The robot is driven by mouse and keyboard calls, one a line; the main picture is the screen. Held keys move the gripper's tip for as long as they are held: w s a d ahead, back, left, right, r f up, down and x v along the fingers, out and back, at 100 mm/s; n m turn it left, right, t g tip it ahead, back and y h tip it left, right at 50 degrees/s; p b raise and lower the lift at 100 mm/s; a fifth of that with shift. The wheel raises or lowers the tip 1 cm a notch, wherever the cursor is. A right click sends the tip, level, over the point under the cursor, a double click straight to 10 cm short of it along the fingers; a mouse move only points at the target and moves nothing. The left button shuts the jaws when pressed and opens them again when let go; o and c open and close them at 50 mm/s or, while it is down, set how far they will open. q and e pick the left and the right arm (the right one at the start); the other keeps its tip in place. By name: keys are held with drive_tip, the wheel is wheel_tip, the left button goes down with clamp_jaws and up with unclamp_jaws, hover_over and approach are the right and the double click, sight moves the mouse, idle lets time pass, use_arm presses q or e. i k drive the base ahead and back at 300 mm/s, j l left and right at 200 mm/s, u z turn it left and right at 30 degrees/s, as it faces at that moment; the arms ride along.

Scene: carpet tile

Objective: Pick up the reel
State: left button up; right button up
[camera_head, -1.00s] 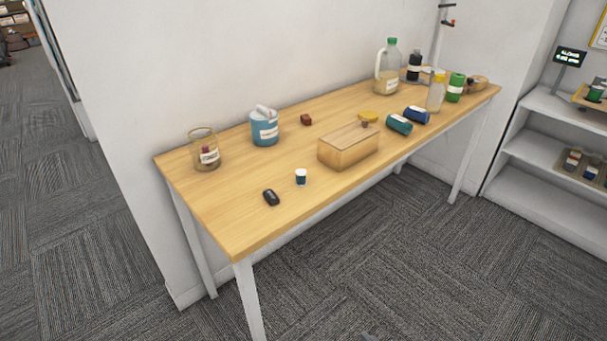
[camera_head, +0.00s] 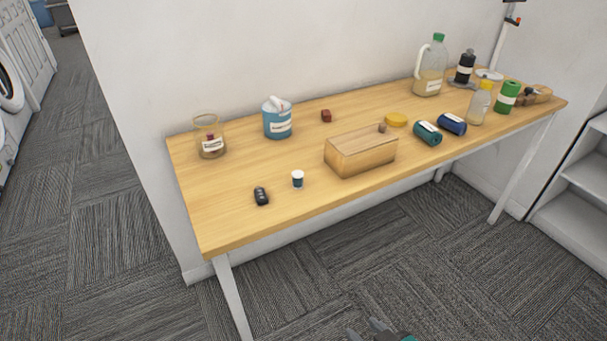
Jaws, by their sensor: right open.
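I cannot tell for sure which thing is the reel. A small upright cylinder (camera_head: 298,179) with a white top and a dark band stands near the table's front edge. A teal roll (camera_head: 428,133) and a blue roll (camera_head: 452,124) lie on their sides right of the wooden box, and a green cylinder (camera_head: 507,97) stands upright farther right. My right gripper (camera_head: 372,329) shows only in part at the bottom edge, open, over the floor and well below and in front of the tabletop. My left gripper is out of view.
The wooden table (camera_head: 235,215) stands against a wall. The front left of the tabletop is mostly clear. Shelves (camera_head: 578,205) stand at right.

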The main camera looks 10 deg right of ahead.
sight(297, 176)
drive_tip(key=i+l+u, duration=0.15)
drive_tip(key=l+u, duration=0.15)
drive_tip(key=l, duration=0.6)
drive_tip(key=i+l+u, duration=0.1)
drive_tip(key=l+u, duration=0.15)
drive_tip(key=l, duration=0.6)
